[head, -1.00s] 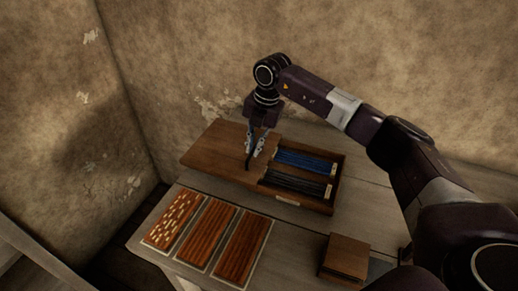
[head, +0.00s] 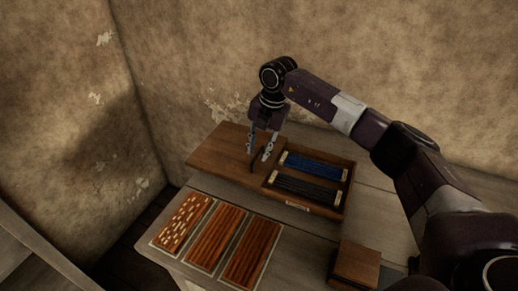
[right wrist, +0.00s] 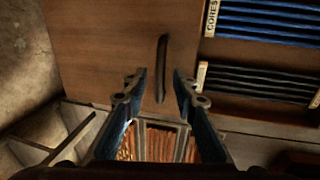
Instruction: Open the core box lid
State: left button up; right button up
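The core box lid (head: 218,150) is a flat brown wooden panel, displaced to the left of the core box (head: 349,181). The box's right part is uncovered, showing blue cores (head: 312,167) and black cores (head: 305,189) in two rows. The lid has a dark bar handle (right wrist: 163,68) near its right edge. My right gripper (head: 259,156) is over the lid at the handle, with its fingers spread apart. In the right wrist view, the handle lies ahead between the open fingertips, with gaps on both sides. My left gripper is out of view.
Three framed panels (head: 217,237) lie along the table's front left, one with pale pieces. A small brown wooden block or box (head: 356,264) sits at the front right. The plaster wall (head: 400,80) rises close behind the table. Bare tabletop (head: 385,215) lies right of the core box.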

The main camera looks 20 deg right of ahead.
notch_tip(320, 180, up, 12)
jog(key=s+d, duration=0.1)
jog(key=shift+s+d, duration=0.25)
jog(key=shift+s, duration=0.15)
jog(key=shift+f, duration=0.15)
